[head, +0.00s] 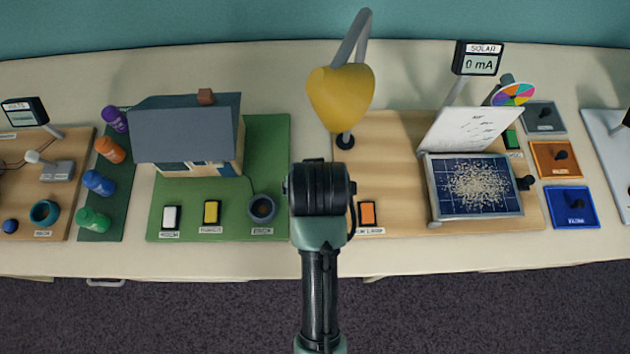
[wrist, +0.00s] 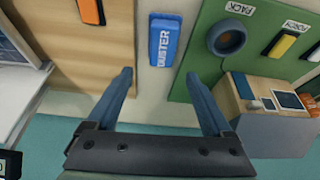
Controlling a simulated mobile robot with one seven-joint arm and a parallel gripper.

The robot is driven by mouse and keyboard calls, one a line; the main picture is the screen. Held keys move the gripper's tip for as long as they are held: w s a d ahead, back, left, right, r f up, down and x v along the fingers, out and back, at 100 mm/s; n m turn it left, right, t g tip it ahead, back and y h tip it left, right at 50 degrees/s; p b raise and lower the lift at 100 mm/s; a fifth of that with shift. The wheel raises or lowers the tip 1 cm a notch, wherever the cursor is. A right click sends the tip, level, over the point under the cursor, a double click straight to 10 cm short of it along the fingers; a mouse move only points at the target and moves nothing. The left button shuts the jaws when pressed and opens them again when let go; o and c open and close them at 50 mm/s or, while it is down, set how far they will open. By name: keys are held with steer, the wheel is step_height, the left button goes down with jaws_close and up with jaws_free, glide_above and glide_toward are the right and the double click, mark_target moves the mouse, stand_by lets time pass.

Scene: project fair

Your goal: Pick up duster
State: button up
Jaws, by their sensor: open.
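My gripper (wrist: 158,75) is open and empty. Its two blue-grey fingers stand apart, and the duster shows beyond their tips, roughly in line with the gap. They look apart from it. In the head view my arm covers that strip of table, so the duster and fingertips are hidden there.
The green board (head: 275,150) carries a model house (head: 185,130) and switches. The wooden board (head: 390,190) carries a yellow lamp (head: 341,95), an orange switch (head: 367,213) and a sand-covered solar panel (head: 475,187).

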steer(key=x, duration=1)
steer(key=shift+s+a+f+p, duration=0.15)
steer(key=shift+a+p, duration=0.05)
steer(key=shift+p, duration=0.1)
steer(key=shift+c, duration=0.2)
steer(key=c, duration=1.1)
steer(key=shift+r, duration=0.55)
step_height(320, 180, up, 2)
steer(key=shift+r, duration=0.1)
steer(key=s+b, duration=0.1)
steer(key=s, duration=0.5)
steer(key=s+b, duration=0.1)
steer(key=s, duration=0.5)
steer(key=s+d+b, duration=0.1)
steer(key=s, duration=0.5)
steer(key=shift+r+b, duration=0.15)
steer(key=shift+b, duration=0.15)
